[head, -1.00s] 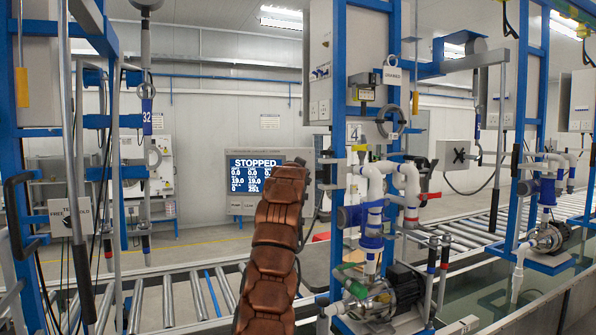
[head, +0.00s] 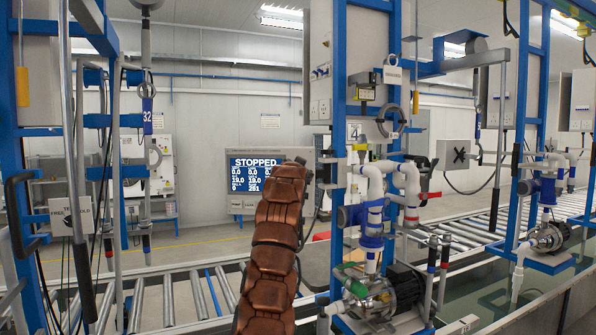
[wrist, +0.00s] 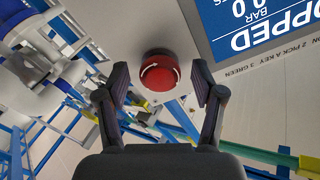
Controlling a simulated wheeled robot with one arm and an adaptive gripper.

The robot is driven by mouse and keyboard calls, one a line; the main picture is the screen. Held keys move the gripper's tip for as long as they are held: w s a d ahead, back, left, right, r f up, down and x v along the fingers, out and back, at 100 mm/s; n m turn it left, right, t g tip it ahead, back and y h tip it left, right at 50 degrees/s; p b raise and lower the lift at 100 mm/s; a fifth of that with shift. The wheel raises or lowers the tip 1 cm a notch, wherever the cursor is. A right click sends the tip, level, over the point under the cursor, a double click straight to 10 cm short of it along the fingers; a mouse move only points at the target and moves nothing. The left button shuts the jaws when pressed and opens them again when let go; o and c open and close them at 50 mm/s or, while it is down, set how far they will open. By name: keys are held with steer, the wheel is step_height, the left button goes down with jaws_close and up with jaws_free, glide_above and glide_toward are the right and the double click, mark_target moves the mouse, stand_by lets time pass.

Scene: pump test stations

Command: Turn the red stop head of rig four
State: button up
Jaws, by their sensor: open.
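The red stop head (wrist: 159,73) is a round red knob with white arrow marks on a pale panel face. It shows in the wrist view. My gripper (wrist: 160,88) is open, with one dark finger on each side of the knob. A gap shows between the knob and each finger; I cannot tell how deep the fingers reach. In the head view, my copper-coloured arm hides the gripper and the stop head. The rig with the number 4 plate (head: 353,132) stands just right of my arm.
A screen (head: 252,173) reading STOPPED is behind my arm; it is also close at the upper right of the wrist view (wrist: 262,25). White pipework with blue fittings (head: 372,215) and a pump (head: 372,298) stand right of my arm. A roller conveyor (head: 170,300) runs behind.

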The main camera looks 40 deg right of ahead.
steer(key=shift+s+a, duration=0.1)
steer(key=v, duration=1.1)
steer(key=shift+s+a, duration=0.25)
stand_by(0.5)
stand_by(0.5)
